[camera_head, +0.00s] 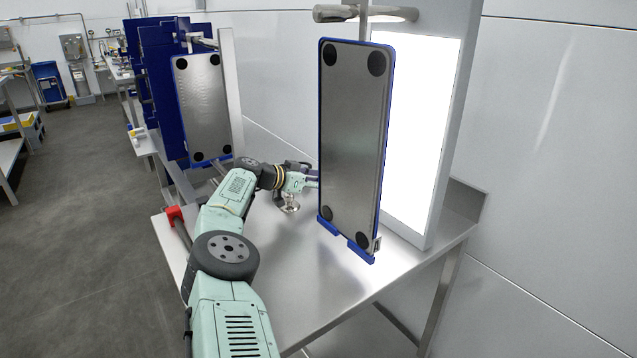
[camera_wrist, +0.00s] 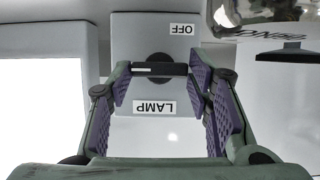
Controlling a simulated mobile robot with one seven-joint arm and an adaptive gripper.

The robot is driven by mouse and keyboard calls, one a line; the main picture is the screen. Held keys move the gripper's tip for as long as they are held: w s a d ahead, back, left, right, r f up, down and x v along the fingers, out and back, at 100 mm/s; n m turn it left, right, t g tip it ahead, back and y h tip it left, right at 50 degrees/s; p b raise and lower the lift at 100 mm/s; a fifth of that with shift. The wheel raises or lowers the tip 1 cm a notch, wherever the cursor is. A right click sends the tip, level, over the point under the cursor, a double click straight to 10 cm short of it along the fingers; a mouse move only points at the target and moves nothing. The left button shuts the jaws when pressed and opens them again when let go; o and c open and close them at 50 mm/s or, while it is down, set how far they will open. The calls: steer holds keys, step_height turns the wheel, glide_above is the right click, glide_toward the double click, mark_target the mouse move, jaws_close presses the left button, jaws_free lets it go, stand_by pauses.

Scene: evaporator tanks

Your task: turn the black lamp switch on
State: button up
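The black lamp switch (camera_wrist: 158,69) is a round knob with a bar handle on a grey box (camera_wrist: 140,40). It shows in the wrist view, with its handle lying horizontally across the picture. An upside-down "OFF" label (camera_wrist: 184,29) is above and right of it, and an upside-down "LAMP" label (camera_wrist: 153,107) is below it. My gripper (camera_wrist: 160,73) is open, with a purple-padded finger on each side of the switch. Whether the pads touch the handle I cannot tell. In the head view my gripper (camera_head: 313,181) is beside the hanging plate; the switch is hidden there.
A blue-edged metal plate (camera_head: 353,140) hangs before a brightly lit white panel (camera_head: 420,130), close to my gripper. The steel table (camera_head: 310,275) has free room in front. A small metal fitting (camera_head: 289,203) is below my wrist. More plates (camera_head: 203,110) hang at the back left.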

steer(key=o, duration=0.3)
steer(key=shift+o, duration=0.2)
steer(key=v, duration=1.2)
